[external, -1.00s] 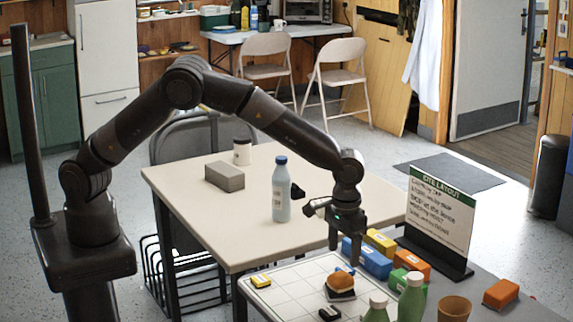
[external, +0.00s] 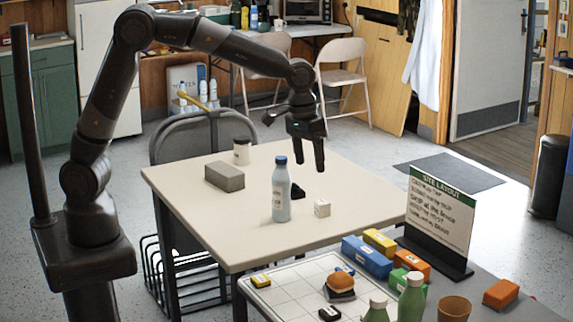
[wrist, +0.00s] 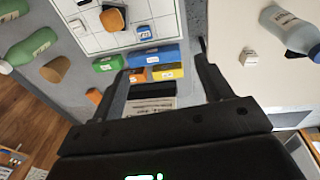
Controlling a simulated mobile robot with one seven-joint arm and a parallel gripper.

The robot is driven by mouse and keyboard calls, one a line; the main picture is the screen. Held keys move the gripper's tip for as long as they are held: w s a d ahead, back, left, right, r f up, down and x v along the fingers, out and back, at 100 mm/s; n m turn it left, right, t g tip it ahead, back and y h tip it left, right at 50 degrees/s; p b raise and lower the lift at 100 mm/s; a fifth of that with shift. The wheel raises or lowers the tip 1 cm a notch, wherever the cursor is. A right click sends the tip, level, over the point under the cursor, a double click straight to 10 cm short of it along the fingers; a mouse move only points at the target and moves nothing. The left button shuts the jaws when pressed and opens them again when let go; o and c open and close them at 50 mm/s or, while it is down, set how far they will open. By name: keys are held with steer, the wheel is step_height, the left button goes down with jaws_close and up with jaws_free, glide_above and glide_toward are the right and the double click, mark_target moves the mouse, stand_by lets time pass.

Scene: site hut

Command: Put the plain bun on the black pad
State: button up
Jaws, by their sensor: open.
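The bun (external: 341,282), rounded and orange-brown on top, sits on the white gridded board in the external view. A dark edge (external: 340,295) shows right under it, which looks like the black pad; the bun hides most of it. The bun also shows at the top of the wrist view (wrist: 112,19), with a dark part beside it. My gripper (external: 308,152) is open and empty, raised above the beige table, well apart from the bun. Its two spread fingers show in the wrist view (wrist: 162,68) with nothing between them.
Blue (external: 366,258), yellow, orange and green blocks stand right of the board (external: 290,290). Green bottles (external: 411,298) and a brown cup (external: 454,309) stand in front. A sign (external: 440,215) rises behind. A bottle (external: 281,190) and white cube (external: 322,208) are on the beige table.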

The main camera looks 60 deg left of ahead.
steer(key=s+a+r+t, duration=0.1)
steer(key=s+a+r, duration=0.15)
steer(key=a, duration=0.25)
steer(key=s+a+r, duration=0.2)
steer(key=a+r, duration=0.2)
steer(key=a, duration=0.2)
steer(key=s+a+t+y, duration=0.1)
steer(key=s+a+t, duration=0.2)
steer(key=s+a, duration=1.5)
steer(key=s, duration=0.3)
steer(key=shift+s+r+t, duration=0.3)
steer(key=shift+s+r, duration=0.05)
steer(key=shift+s, duration=0.05)
steer(key=shift+o, duration=0.5)
